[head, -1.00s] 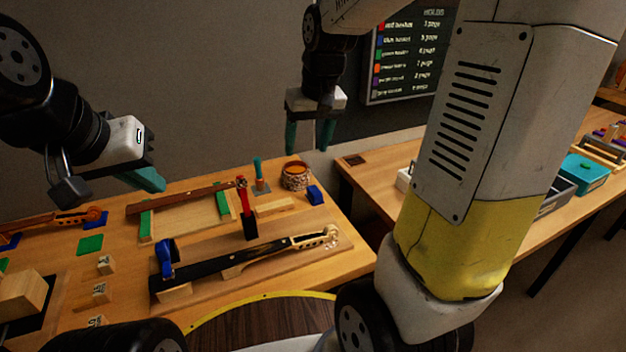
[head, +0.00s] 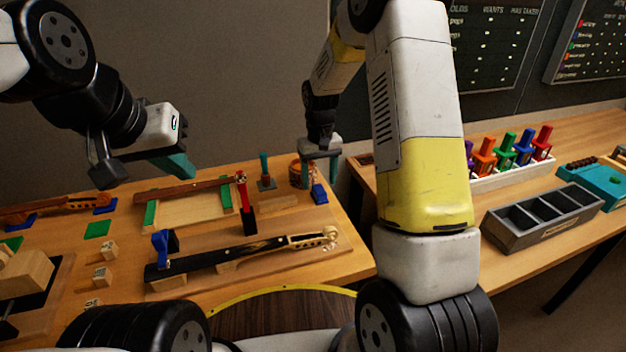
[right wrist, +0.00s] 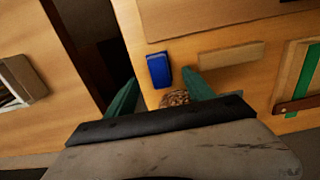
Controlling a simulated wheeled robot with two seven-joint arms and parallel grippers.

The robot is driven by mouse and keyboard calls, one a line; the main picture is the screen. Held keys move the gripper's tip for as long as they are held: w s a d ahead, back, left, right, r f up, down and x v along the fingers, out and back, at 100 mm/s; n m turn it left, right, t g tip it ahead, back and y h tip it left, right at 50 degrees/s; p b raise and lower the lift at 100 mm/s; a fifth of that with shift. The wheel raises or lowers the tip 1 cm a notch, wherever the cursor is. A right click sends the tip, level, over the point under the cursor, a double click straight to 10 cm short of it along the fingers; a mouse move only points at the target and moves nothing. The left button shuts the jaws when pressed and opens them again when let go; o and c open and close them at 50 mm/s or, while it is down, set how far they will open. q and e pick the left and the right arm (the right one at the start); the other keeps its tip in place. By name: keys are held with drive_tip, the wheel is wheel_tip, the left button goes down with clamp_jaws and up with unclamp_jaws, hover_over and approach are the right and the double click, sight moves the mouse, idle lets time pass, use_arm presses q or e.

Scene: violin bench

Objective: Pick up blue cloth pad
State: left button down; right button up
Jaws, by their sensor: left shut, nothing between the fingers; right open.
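The blue cloth pad (head: 319,194) lies near the right end of the violin bench, beside a small round woven pot. It also shows in the right wrist view (right wrist: 159,70), ahead of and roughly between the fingertips. My right gripper (head: 319,179) is open and points down above and behind the pad, with its fingers near the pot. The right wrist view shows its two green fingers (right wrist: 160,82) apart with nothing held. My left gripper (head: 180,165) is shut and empty above the left part of the bench.
The woven pot (right wrist: 175,97) sits close to the right fingers. A gap separates this bench from the right-hand bench with a grey bin (head: 540,220).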

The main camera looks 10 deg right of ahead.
sight(319, 189)
wheel_tip(319, 189, down, 4)
drive_tip(key=shift+f, duration=0.1)
clamp_jaws()
idle(0.4)
wheel_tip(319, 189, up, 10)
drive_tip(key=shift+r, duration=0.1)
idle(0.3)
